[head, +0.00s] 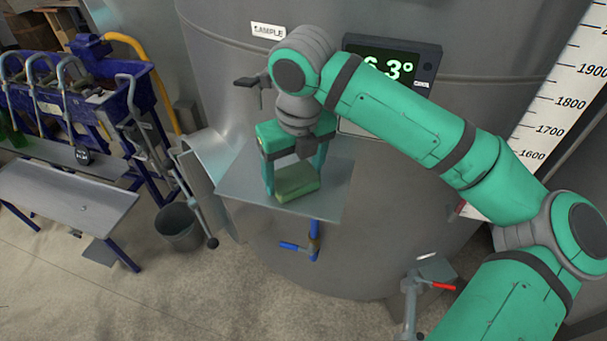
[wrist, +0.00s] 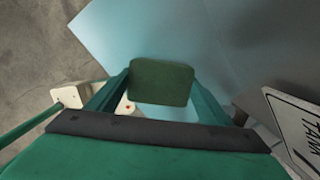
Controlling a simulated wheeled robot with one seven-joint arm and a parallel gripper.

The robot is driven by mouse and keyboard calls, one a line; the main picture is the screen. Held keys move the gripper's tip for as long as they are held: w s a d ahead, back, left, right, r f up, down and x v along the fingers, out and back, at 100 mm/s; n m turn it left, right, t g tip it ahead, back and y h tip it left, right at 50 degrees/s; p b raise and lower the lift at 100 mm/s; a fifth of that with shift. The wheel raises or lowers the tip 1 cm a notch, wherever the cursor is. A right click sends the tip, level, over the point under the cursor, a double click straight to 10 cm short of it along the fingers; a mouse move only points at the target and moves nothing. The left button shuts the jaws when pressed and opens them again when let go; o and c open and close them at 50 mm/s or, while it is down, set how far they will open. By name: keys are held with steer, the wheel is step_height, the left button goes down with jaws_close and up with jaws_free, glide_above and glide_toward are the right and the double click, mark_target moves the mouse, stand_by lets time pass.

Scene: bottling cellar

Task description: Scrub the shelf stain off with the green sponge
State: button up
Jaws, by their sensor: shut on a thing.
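The green sponge (head: 298,184) is between the two fingers of my gripper (head: 295,178), which is shut on it and points down over the shelf. In the wrist view the sponge (wrist: 160,83) shows as a dark green block between the fingers. The shelf (head: 236,184) is a flat grey metal plate on the front of the tank; it also shows in the wrist view (wrist: 215,35) as a pale blue surface. The sponge is at or just above the shelf; I cannot tell whether they touch. I see no stain on the bare parts of the shelf; the sponge and gripper hide some of it.
The large grey tank (head: 225,90) stands right behind the shelf, with a display (head: 390,68) on it. A blue-handled valve (head: 300,246) is below the shelf. A bucket (head: 178,228) and a blue bottling machine (head: 115,105) stand at left. A red-handled tap (head: 425,285) is at lower right.

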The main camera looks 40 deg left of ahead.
steer(key=shift+s+a, duration=0.1)
steer(key=shift+a, duration=0.1)
steer(key=shift+r, duration=0.1)
steer(key=shift+r, duration=2.95)
steer(key=shift+r, duration=0.15)
steer(key=shift+r, duration=1.35)
steer(key=shift+f, duration=0.15)
steer(key=shift+w+a+f, duration=0.15)
steer(key=shift+w+f, duration=0.05)
steer(key=shift+f, duration=0.95)
steer(key=shift+w+a+f, duration=0.15)
steer(key=shift+w+f, duration=0.05)
steer(key=shift+f, duration=0.95)
steer(key=shift+w+a+f, duration=0.15)
steer(key=shift+w+f, duration=0.05)
steer(key=shift+f, duration=0.95)
